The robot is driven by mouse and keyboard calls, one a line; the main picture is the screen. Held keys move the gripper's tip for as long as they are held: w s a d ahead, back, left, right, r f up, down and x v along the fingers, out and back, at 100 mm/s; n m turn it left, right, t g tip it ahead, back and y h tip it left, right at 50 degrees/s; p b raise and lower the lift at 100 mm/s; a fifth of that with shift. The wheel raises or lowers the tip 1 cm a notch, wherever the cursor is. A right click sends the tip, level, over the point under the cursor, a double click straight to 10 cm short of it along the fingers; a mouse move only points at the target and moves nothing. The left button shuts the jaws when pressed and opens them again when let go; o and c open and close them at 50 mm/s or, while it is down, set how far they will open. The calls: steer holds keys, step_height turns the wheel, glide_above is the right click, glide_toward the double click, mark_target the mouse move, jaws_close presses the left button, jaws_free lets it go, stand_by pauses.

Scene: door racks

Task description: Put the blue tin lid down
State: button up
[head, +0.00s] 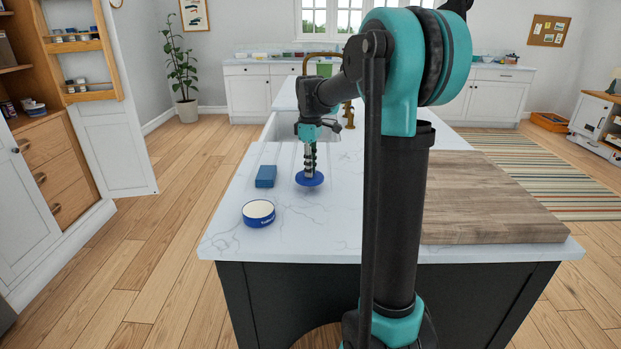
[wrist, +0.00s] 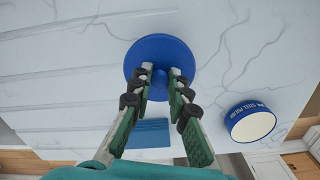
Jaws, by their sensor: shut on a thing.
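The blue tin lid (head: 309,179) is a round blue disc with a small knob in the middle. My gripper (head: 310,171) points straight down over it and is shut on its knob. In the wrist view the lid (wrist: 161,60) lies between and beyond the fingertips (wrist: 160,80). The lid is flat and level, at or just above the white marble worktop (head: 290,240); I cannot tell whether it touches. The open tin (head: 258,213), blue with white lettering and a pale inside, stands to the lid's front left. It also shows in the wrist view (wrist: 250,122).
A blue box (head: 265,176) lies just left of the lid. A wooden board (head: 490,200) covers the worktop's right side. A sink (head: 278,127) with a brass tap is behind the gripper. The marble in front of the lid is bare.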

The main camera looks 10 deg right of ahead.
steer(key=shift+f, duration=1.85)
steer(key=shift+f, duration=0.15)
steer(key=o, duration=0.8)
step_height(320, 180, up, 12)
steer(key=shift+r, duration=0.15)
